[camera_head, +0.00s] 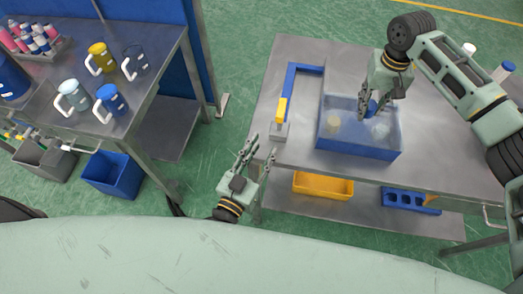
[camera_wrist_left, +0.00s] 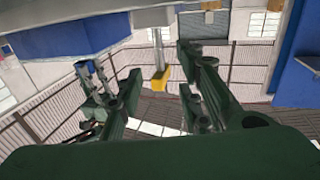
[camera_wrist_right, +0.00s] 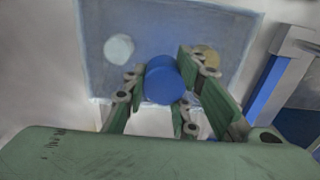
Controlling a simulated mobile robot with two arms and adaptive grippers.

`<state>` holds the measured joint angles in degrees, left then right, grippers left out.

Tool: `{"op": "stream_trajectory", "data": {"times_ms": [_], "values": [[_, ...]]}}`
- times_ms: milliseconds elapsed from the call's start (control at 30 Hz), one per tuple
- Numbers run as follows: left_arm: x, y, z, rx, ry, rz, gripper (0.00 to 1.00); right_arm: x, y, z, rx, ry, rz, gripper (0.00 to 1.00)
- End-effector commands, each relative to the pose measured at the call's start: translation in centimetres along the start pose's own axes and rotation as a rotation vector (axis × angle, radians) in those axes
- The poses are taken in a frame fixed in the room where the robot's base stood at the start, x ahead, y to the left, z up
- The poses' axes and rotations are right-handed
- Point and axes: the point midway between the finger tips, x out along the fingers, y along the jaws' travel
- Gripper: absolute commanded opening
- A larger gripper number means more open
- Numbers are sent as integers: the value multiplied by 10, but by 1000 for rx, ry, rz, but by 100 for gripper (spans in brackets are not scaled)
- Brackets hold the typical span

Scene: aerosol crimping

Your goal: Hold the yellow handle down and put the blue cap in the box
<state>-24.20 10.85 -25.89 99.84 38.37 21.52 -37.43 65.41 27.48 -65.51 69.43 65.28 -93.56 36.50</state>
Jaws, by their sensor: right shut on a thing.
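The blue cap (camera_wrist_right: 165,82) is held between the fingers of my right gripper (camera_head: 370,108). In the head view the cap (camera_head: 372,106) is over the box. The box (camera_head: 360,146) is blue with see-through upper walls; a yellowish cap (camera_head: 333,122) and a whitish cap (camera_head: 380,130) are in it. The yellow handle (camera_head: 281,108) is on a blue lever beside the box, and it shows in the left wrist view (camera_wrist_left: 160,77). My left gripper (camera_head: 259,150) is open and empty, below and in front of the handle in the picture, apart from it.
The metal table (camera_head: 285,70) carries the box and lever. A yellow bin (camera_head: 323,186) is on the shelf below. A second table at left holds several mugs (camera_head: 101,58).

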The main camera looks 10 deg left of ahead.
Motion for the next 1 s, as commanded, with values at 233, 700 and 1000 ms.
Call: {"op": "stream_trajectory", "data": {"times_ms": [233, 700, 1000], "values": [[28, 2, 1, 11, -4, 5, 34, 0, 0, 0, 0, 0, 0, 17], [108, 2, 2, 8, -6, 5, 34, 0, 0, 0, 0, 0, 0, 17], [119, 2, 3, 9, -8, 5, 34, 0, 0, 0, 0, 0, 0, 17]]}}
